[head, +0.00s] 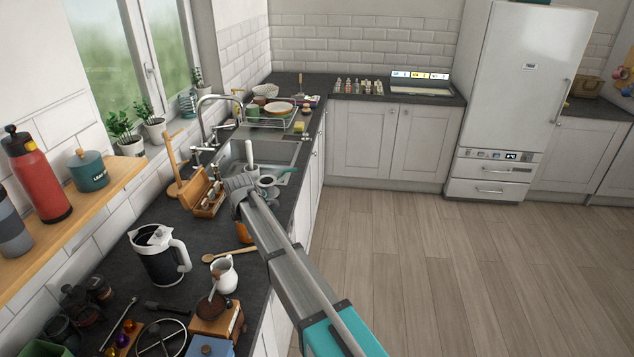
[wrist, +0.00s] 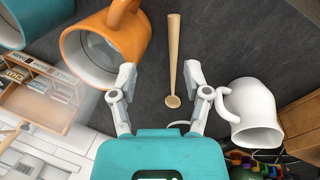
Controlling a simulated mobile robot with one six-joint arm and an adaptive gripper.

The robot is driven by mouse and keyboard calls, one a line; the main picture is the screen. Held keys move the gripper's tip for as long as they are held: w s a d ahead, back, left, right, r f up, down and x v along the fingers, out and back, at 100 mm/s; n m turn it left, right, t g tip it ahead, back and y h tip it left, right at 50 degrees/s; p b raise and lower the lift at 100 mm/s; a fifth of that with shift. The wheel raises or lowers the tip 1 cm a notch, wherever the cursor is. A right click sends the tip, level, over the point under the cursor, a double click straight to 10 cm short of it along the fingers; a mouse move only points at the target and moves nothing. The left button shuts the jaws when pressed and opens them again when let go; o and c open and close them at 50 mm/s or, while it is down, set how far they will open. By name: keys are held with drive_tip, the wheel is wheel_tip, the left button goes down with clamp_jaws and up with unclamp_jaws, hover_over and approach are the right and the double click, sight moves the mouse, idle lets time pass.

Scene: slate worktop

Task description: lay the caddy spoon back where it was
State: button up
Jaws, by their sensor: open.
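A pale wooden spoon (head: 231,255), the only spoon near my gripper that fits the caddy spoon, lies flat on the slate worktop. In the wrist view the spoon (wrist: 174,55) points away from me, its small round bowl nearest. My gripper (wrist: 160,75) is open, with one finger to each side of the spoon's line and nothing held. The bowl shows between the fingers, and I cannot tell the height gap. In the head view my arm hides the fingertips.
An orange mug (wrist: 104,45) stands close to the left finger and a white jug (wrist: 251,115) close to the right one. A wooden box (head: 209,199) and a black-and-white kettle (head: 158,256) stand further left.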

drive_tip(key=w+d+r+t+h+p, duration=0.1)
drive_tip(key=w+d+r+h+p, duration=0.15)
drive_tip(key=d+r+p, duration=0.75)
drive_tip(key=w+d+r+m+h, duration=0.1)
drive_tip(key=d, duration=0.4)
drive_tip(key=w+d+h+b, duration=0.1)
drive_tip(key=w+d, duration=0.1)
drive_tip(key=d, duration=0.4)
drive_tip(key=shift+w+d+r+m+t+h, duration=0.3)
drive_tip(key=shift+r+m+t+h, duration=0.05)
drive_tip(key=shift+r+m+t, duration=0.05)
idle(0.5)
drive_tip(key=s+d+f+m+g+y+b, duration=0.2)
drive_tip(key=s+d+f+m+b, duration=0.2)
drive_tip(key=s+d+m, duration=0.6)
drive_tip(key=s+d+f+m+g+y+b, duration=0.2)
drive_tip(key=s+d+f+m+b, duration=0.2)
drive_tip(key=s+d+m, duration=0.6)
drive_tip(key=s+d+f, duration=0.1)
drive_tip(key=s+f, duration=0.1)
drive_tip(key=s, duration=0.7)
drive_tip(key=shift+s+d+f+y, duration=0.2)
drive_tip(key=shift+s+f+y, duration=0.1)
drive_tip(key=shift+y, duration=0.1)
idle(0.5)
